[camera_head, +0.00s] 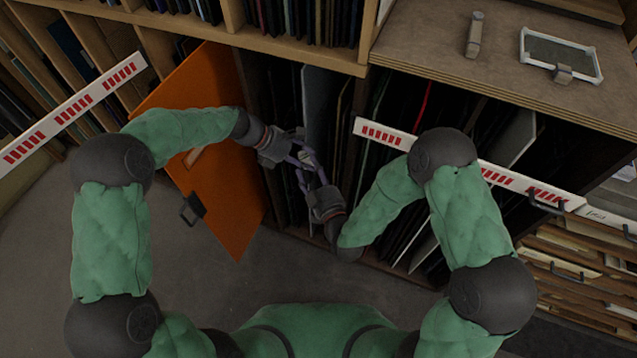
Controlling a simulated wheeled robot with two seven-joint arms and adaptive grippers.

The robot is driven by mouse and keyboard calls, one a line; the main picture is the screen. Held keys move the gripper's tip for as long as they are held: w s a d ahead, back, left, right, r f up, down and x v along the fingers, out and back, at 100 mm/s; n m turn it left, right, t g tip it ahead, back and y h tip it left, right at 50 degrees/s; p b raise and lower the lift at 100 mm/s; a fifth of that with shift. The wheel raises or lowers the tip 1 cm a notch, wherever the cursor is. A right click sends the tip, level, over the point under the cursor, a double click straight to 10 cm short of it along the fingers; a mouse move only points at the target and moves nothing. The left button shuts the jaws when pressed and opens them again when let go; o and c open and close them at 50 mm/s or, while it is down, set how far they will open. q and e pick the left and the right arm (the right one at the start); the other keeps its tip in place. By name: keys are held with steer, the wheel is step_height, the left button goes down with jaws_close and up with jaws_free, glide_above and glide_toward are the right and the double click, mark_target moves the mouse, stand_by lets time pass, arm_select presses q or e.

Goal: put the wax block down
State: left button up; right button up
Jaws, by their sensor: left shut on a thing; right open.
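My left gripper (304,158) is in front of the open cabinet bay, to the right of the orange door. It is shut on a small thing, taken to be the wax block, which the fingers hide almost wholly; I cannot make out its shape. My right gripper (310,180) is just below it, open, with its fingers pointing up towards the left one. The two grippers are very close, and I cannot tell whether they touch.
The orange door (222,200) stands open on the left. Upright panels fill the cabinet bays (318,90). The wooden top (420,40) at upper right carries a grey tool (474,35) and a framed pane (560,52), with bare room around them. Drawers (570,275) stand at lower right.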

steer(key=shift+x, duration=1.05)
steer(key=c, duration=1)
arm_select(q)
steer(key=o, duration=1.3)
arm_select(e)
jaws_close()
